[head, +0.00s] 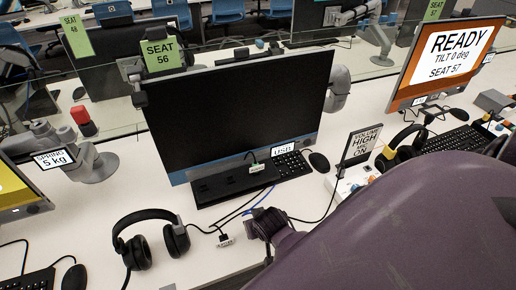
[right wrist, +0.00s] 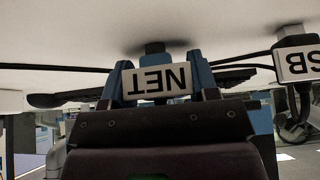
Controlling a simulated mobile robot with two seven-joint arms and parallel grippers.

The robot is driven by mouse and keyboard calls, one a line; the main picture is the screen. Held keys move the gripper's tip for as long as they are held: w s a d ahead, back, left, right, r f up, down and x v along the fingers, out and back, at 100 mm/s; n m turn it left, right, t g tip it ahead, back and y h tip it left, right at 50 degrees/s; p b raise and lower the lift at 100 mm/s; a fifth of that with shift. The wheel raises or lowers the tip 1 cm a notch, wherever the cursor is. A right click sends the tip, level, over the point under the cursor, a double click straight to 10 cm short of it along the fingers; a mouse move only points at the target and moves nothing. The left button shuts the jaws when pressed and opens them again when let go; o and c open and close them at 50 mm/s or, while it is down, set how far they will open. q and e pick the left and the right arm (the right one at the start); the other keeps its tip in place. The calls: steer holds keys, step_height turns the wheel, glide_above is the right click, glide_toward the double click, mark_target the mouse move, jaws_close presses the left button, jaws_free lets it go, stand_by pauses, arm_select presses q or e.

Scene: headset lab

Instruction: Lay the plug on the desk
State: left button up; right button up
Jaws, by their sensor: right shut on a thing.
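My right gripper (right wrist: 155,100) fills the middle of the right wrist view, which looks upside down. Its blue fingers are shut on a plug with a white NET tag (right wrist: 156,80). The dark end of the plug is close to the pale desk (right wrist: 75,45); I cannot tell whether it touches. The held plug is not clear there. My left gripper is not in view.
A USB-tagged plug (right wrist: 298,65) lies beside the gripper. A black headset (head: 150,232) lies to the left. A monitor (head: 240,105), a keyboard (head: 285,166) and a mouse (head: 319,162) are behind. A VOLUME HIGH sign (head: 360,146) stands to the right. Cables cross the desk.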

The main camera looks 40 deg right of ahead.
steer(key=o, duration=1)
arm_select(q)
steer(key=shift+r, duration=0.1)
arm_select(e)
steer(key=p+v, duration=0.1)
steer(key=v, duration=0.3)
steer(key=shift+r, duration=0.15)
arm_select(q)
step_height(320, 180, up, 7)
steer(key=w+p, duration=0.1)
steer(key=p, duration=0.3)
steer(key=shift+p, duration=0.4)
arm_select(e)
steer(key=shift+s+a+r, duration=0.15)
steer(key=shift+s+r, duration=0.4)
steer(key=shift+r, duration=1.4)
steer(key=shift+s+a+r, duration=0.2)
steer(key=shift+s+r, duration=0.3)
steer(key=shift+r, duration=1.45)
steer(key=shift+s+a+r, duration=0.15)
steer(key=shift+s+r, duration=0.4)
steer(key=shift+r, duration=1.35)
